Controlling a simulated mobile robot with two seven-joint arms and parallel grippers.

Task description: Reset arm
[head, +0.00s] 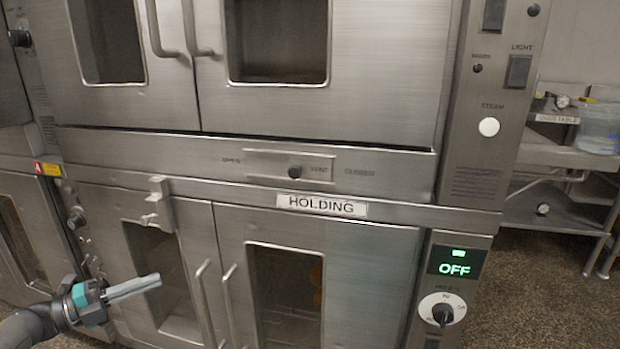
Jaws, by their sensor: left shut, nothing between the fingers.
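My left gripper (147,284) is at the lower left of the head view, in front of the lower left oven door. Its fingers are together with nothing between them and point to the right. They appear clear of the door and its handle. My right gripper is not in view.
A steel double oven fills most of the view. Its lower doors, under the HOLDING label (321,205), look closed, with upright handles (207,300). The display (455,268) reads OFF above a dial (442,311). A steel shelf table (565,155) stands at right, beside open floor (560,300).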

